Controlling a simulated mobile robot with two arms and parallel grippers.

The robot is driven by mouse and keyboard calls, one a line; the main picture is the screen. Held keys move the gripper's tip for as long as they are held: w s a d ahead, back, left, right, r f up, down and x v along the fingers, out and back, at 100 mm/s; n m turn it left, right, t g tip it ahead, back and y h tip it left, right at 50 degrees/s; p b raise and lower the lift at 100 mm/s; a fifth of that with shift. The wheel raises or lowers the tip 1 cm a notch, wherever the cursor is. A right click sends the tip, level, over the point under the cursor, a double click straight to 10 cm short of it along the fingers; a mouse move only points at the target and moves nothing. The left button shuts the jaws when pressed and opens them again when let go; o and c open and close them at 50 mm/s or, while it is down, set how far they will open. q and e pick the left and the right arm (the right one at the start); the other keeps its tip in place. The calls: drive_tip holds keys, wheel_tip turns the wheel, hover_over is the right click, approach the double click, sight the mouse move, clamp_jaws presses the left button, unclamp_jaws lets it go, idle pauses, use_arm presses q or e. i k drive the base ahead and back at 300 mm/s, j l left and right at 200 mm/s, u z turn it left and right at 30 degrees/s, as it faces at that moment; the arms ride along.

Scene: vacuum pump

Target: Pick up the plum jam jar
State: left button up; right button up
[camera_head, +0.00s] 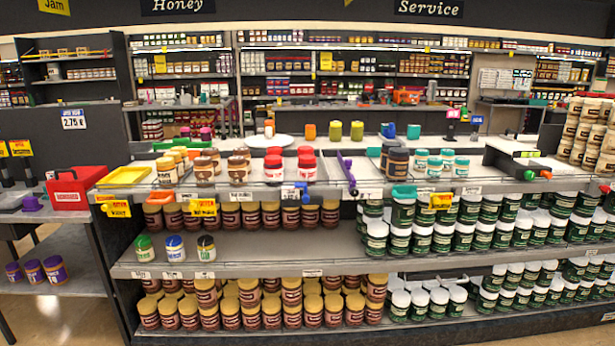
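No jar label is legible enough for me to read "plum". Three small jars with purple lids and dark purple bodies stand in a row low on the left: a left one (15,274), a middle one (34,271) and a right one (55,270). They stand upright on the lower shelf (85,276) of a grey table. Three jars with a green lid (145,248), a blue lid (175,248) and a black lid (206,248) stand on the middle shelf of the main unit. Neither of my grippers shows in this view.
The main shelf unit (260,272) is packed with brown-bodied jars and green jars (375,238). Its middle shelf has free room (290,245). A red box (70,190) and a purple object (32,203) are on the left table. Floor (75,320) shows at lower left.

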sight(273, 167)
drive_tip(key=i+j, duration=0.85)
drive_tip(key=i+z, duration=0.05)
